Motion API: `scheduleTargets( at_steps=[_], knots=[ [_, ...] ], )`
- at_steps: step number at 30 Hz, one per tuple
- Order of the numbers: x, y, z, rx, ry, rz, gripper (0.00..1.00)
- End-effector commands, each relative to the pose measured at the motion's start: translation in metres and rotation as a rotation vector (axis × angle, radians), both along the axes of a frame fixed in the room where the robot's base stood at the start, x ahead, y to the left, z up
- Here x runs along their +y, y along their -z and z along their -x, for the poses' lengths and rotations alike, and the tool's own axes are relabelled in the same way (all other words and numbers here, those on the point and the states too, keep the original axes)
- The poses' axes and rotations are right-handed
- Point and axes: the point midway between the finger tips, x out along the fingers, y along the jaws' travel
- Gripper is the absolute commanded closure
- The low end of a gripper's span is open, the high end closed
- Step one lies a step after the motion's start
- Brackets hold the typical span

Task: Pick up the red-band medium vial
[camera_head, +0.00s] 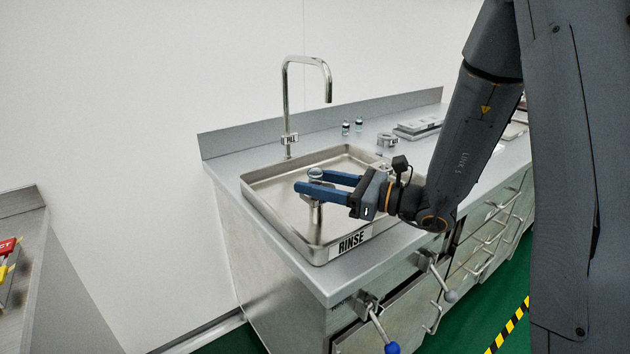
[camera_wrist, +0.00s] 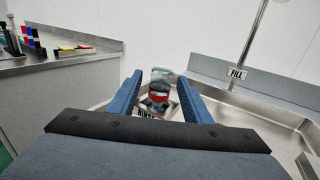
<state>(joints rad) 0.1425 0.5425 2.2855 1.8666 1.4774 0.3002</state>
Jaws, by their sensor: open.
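The red-band vial (camera_wrist: 159,91) shows in the wrist view between the tips of my two blue fingers. It has a clear, greyish body and a red band, and looks upright. In the head view, its round glassy top (camera_head: 315,173) shows by the far fingertip, over a metal post (camera_head: 316,222) in the sink; the near finger hides its band. My gripper (camera_head: 307,180) is open, with gaps between the vial and both fingers in the wrist view (camera_wrist: 159,79). I cannot tell how deep the vial is between the fingers.
The steel sink (camera_head: 262,205) has a RINSE label (camera_head: 352,243) at its front and a tall FILL faucet (camera_head: 286,100) behind. Levers (camera_head: 440,280) stick out from the front.

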Motion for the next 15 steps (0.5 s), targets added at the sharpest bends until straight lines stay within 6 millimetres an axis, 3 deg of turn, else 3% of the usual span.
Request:
scheduleTargets(
  at_steps=[6, 15],
  knots=[
    [0.029, -0.004, -0.013, 0.000, -0.004, 0.000, 0.55],
    [0.035, -0.004, -0.017, 0.000, -0.001, 0.001, 0.55]
  ],
)
